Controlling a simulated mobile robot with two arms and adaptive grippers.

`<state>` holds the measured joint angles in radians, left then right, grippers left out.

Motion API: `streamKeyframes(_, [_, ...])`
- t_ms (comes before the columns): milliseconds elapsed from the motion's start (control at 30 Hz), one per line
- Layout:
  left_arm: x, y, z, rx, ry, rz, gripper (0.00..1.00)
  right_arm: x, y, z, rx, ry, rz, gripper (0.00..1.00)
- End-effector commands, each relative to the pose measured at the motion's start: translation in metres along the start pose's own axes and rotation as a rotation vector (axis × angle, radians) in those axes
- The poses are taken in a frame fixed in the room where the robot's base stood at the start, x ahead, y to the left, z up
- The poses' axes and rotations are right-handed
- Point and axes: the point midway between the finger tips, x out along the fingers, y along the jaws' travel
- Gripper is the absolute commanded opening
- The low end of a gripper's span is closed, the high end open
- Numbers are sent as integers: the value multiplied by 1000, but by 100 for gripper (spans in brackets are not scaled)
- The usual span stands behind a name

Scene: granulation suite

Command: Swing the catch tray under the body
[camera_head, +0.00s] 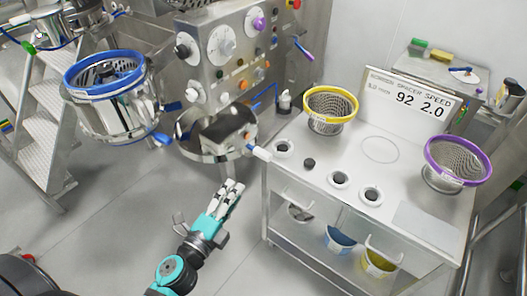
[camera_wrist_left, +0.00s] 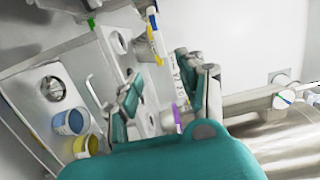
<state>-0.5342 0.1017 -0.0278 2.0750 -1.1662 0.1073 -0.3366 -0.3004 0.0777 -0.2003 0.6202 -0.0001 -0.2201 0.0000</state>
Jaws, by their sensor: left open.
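The catch tray (camera_head: 190,153) is a round, shallow steel pan at the front of the steel machine in the head view. A white-tipped handle (camera_head: 259,153) sticks out from it to the right. A dark box-like part shows over the tray. The body (camera_head: 105,115) is a steel drum with a blue-rimmed screen, left of the tray. The tray stands out to the right, not beneath this drum. My left gripper (camera_head: 231,190) is open and empty, below and in front of the tray handle, apart from it. Its teal fingers also show in the left wrist view (camera_wrist_left: 165,100). My right gripper is out of view.
A steel bench (camera_head: 325,165) stands right of the tray, with a yellow-rimmed screen (camera_head: 330,109), a purple-rimmed screen (camera_head: 457,162) and a display (camera_head: 408,98). A blue bucket (camera_head: 340,241) and a yellow bucket (camera_head: 378,264) sit beneath. Steps (camera_head: 45,140) stand left; the floor between is clear.

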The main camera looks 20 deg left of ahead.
Motion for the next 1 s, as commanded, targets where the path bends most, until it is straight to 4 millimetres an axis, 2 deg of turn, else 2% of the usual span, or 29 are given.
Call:
streamKeyframes(33, [10,-5,0,0,0,-3,40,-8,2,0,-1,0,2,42])
streamKeyframes(200, [47,-6,0,-1,-1,-3,40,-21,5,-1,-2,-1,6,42])
streamKeyframes(600, [130,-2,0,-5,-1,-2,40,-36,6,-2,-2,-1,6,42])
streamKeyframes(800, [153,0,0,-4,-2,1,40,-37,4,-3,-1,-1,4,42])
streamKeyframes(1000, [159,0,0,-4,-1,2,40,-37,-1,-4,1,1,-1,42])
